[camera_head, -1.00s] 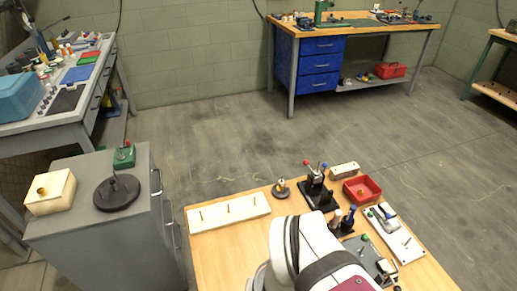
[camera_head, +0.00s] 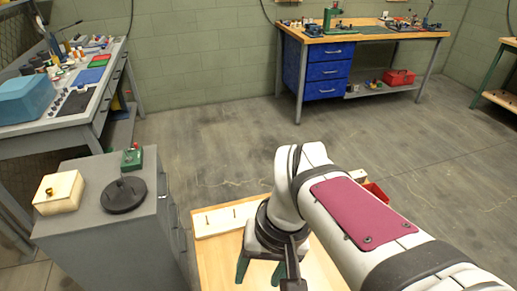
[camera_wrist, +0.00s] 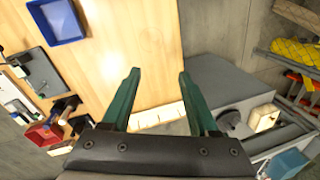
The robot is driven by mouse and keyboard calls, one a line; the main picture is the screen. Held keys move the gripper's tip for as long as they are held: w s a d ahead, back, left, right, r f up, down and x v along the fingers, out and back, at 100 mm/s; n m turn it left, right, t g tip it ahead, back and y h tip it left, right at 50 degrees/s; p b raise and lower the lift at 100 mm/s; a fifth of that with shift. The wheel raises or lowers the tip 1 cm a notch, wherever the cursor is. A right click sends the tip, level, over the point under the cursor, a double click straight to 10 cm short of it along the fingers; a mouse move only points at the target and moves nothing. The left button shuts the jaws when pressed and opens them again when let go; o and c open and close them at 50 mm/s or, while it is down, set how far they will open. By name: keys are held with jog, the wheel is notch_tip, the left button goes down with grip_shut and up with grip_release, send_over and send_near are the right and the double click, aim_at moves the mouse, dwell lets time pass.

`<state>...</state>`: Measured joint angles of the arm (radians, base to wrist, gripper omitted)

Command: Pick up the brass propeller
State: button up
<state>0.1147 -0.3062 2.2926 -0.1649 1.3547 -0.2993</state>
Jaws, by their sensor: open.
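I cannot surely make out the brass propeller. A small brass-coloured piece (camera_head: 49,191) sits on the cream block (camera_head: 59,194) on the grey cabinet at left; it is too small to tell its shape. The cream block also shows in the wrist view (camera_wrist: 264,117), at right. My gripper (camera_head: 262,274) points down over the wooden table, its green fingers apart with nothing between them. In the wrist view my gripper (camera_wrist: 160,76) is open above bare wood, near a white strip with pegs (camera_wrist: 160,114). My arm hides much of the table in the head view.
A black disc (camera_head: 123,195) and a green block (camera_head: 132,158) stand on the grey cabinet (camera_head: 85,236). A blue tray (camera_wrist: 58,22) and a red tray (camera_wrist: 44,134) are on the table, with dark fixtures nearby. The table's middle is clear.

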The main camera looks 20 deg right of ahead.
jog(key=w+d+n, duration=0.2)
jog(key=w+d, duration=0.2)
jog(key=w, duration=0.6)
jog(key=w+d+f+n+t, duration=0.2)
jog(key=w+d+f+n, duration=0.2)
jog(key=w+d, duration=0.55)
jog(key=w+d+f+n+t, duration=0.1)
jog(key=w+d+f+n, duration=0.2)
jog(key=w+d, duration=0.7)
jog(key=x, duration=1.5)
jog(key=shift+s+f, duration=0.1)
jog(key=shift+s, duration=0.05)
grip_shut()
